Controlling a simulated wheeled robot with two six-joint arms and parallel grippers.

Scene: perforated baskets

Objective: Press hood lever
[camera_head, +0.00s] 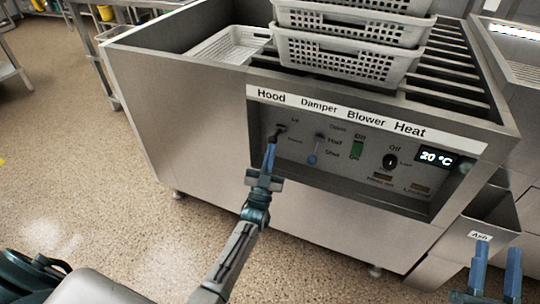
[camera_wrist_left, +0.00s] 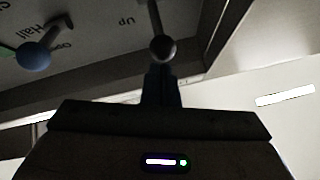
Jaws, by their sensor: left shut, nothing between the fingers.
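The hood lever (camera_head: 280,129) is a small dark lever under the "Hood" label on the recessed front panel (camera_head: 301,172) of the steel unit. In the left wrist view it is a thin shaft with a round dark knob (camera_wrist_left: 163,48). My left gripper (camera_head: 272,143) is shut and empty, with its blue fingertips just below the lever. My right gripper (camera_head: 497,250) is open and empty at the bottom right, away from the panel.
The damper lever with a blue knob (camera_head: 312,160) is just right of the hood lever; its knob also shows in the left wrist view (camera_wrist_left: 33,57). A green blower switch (camera_head: 357,149) and heat dial (camera_head: 390,161) are further right. White perforated baskets (camera_head: 345,62) are stacked on top.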

